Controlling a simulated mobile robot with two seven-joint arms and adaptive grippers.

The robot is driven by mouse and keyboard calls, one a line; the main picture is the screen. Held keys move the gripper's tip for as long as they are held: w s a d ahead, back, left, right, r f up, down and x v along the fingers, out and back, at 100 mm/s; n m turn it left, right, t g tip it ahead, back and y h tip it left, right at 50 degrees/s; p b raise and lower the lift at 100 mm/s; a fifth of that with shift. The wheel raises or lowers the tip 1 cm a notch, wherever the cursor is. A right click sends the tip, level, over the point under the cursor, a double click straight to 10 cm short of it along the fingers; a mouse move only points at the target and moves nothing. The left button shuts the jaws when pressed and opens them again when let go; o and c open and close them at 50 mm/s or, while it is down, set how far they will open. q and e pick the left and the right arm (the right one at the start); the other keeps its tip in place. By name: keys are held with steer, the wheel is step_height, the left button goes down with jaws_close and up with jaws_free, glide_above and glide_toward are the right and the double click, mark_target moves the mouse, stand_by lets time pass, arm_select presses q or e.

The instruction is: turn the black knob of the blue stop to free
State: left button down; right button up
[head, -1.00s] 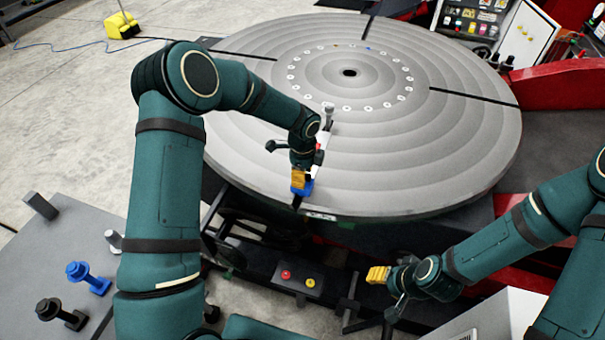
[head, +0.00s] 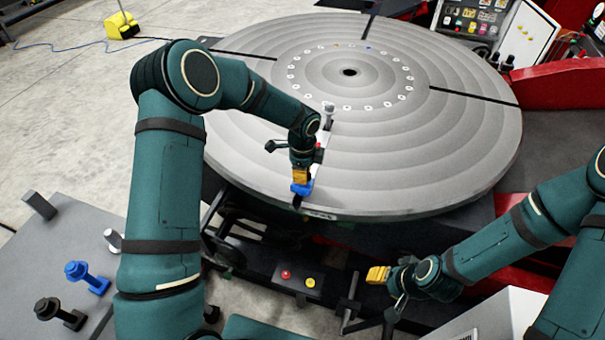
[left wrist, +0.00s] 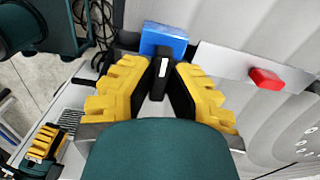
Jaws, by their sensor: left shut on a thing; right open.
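The blue stop (head: 302,188) sits at the near rim of the big round grey table (head: 440,170). It also shows in the left wrist view (left wrist: 164,39). Its black knob (left wrist: 162,78) stands out as a narrow bar with a small white mark. My left gripper (left wrist: 165,85) has its yellow-and-black fingers on both sides of this knob and is shut on it. In the head view my left gripper (head: 300,175) partly covers the stop and hides the knob. My right gripper (head: 378,276) is open and empty, low in front of the table.
A grey plate with a red block (left wrist: 266,79) lies beside the stop. A grey post (head: 328,112) stands on the round table behind my left gripper. A red and yellow button box (head: 298,280) is below.

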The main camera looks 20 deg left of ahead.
arm_select(q)
steer(key=n+b, duration=0.2)
steer(key=n, duration=0.2)
steer(key=shift+f, duration=0.2)
steer(key=n+b, duration=0.2)
steer(key=n, duration=0.2)
steer(key=shift+n+b, duration=0.3)
steer(key=n+b, duration=0.1)
steer(key=n, duration=0.3)
steer(key=shift+r, duration=0.1)
steer(key=shift+n+b, duration=0.45)
steer(key=shift+n, duration=1.85)
steer(key=c, duration=0.9)
jaws_free()
steer(key=shift+c, duration=0.2)
steer(key=shift+r, duration=0.1)
